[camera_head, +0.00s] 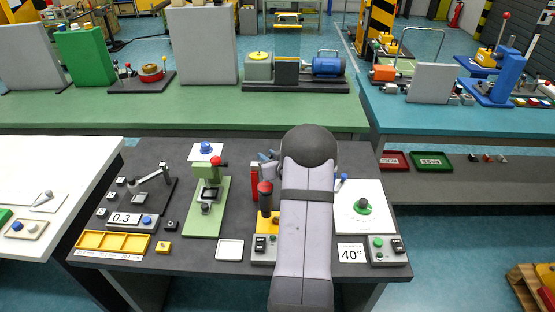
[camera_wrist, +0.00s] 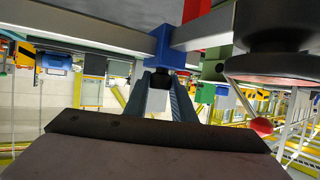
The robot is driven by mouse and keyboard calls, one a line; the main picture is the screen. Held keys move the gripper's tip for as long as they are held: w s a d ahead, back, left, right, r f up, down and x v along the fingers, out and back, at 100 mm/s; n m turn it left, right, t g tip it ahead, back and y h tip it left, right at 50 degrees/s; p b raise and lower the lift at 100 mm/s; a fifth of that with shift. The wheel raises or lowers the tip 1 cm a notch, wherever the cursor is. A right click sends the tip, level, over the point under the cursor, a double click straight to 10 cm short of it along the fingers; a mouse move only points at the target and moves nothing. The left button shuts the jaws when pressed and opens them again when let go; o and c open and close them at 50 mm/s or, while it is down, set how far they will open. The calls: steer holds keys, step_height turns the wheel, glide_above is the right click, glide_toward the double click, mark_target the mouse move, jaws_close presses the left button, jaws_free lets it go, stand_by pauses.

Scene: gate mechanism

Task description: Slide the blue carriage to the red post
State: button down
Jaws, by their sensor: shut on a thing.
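In the wrist view the blue carriage (camera_wrist: 166,48) sits on a grey rail (camera_wrist: 110,32) near the picture's top middle. My gripper (camera_wrist: 163,74) is shut on its lower part, with one finger on each side. A red piece (camera_wrist: 196,9), likely the red post, shows just above and right of the carriage; I cannot tell the gap between them. In the head view a red upright (camera_head: 254,183) stands just left of my arm. My arm hides most of the gate mechanism and the carriage there.
A green stand with a red knob (camera_head: 208,200) is left of my arm. A white plate with a green knob (camera_head: 362,206) lies to the right. In the wrist view a large dark round part (camera_wrist: 275,45) is close on the right.

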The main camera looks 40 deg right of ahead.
steer(key=shift+w+a, duration=0.7)
steer(key=shift+a, duration=0.05)
steer(key=shift+d, duration=0.1)
steer(key=shift+r, duration=0.1)
steer(key=c, duration=1.5)
jaws_free()
steer(key=shift+s, duration=0.15)
